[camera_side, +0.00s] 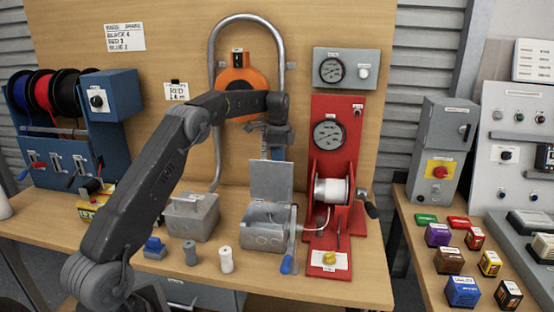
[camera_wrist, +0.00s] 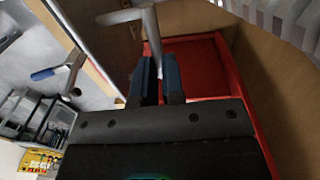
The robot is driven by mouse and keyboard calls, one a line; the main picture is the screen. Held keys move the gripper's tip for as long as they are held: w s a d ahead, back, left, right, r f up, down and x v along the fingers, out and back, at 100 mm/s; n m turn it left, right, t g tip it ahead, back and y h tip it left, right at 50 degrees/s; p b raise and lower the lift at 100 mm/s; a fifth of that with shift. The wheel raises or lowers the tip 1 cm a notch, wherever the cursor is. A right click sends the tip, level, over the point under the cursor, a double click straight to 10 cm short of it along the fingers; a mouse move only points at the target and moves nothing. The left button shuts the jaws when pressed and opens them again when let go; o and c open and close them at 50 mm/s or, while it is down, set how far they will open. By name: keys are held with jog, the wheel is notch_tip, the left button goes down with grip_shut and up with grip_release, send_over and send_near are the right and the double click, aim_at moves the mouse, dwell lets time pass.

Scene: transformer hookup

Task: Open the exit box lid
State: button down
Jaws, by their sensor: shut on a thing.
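The exit box (camera_side: 265,238), the grey metal box beside the red winch stand, has its lid (camera_side: 271,181) raised upright at the back, so its top is open. My gripper (camera_side: 266,152) is at the lid's upper edge, pointing down. The exact contact is partly hidden by the fingers. A white line runs from the spool (camera_side: 331,191) towards the box.
A second grey box (camera_side: 190,216) stands left of the exit box. A blue-handled tool (camera_side: 287,264) is at the exit box's front right. A white cylinder (camera_side: 226,260) and a grey one (camera_side: 190,253) stand in front. The red winch stand (camera_side: 326,125) is close on the right.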

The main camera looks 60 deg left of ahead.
notch_tip(320, 180, down, 2)
jog(key=shift+g, duration=0.3)
jog(key=c, duration=1.4)
grip_release()
jog(key=shift+o, duration=1.2)
jog(key=shift+w+a+r, duration=0.1)
jog(key=shift+w+r, duration=0.05)
jog(key=shift+r, duration=0.35)
notch_tip(320, 180, up, 8)
jog(key=shift+w+a+r, duration=0.15)
jog(key=shift+a+r, duration=0.05)
jog(key=shift+a, duration=0.05)
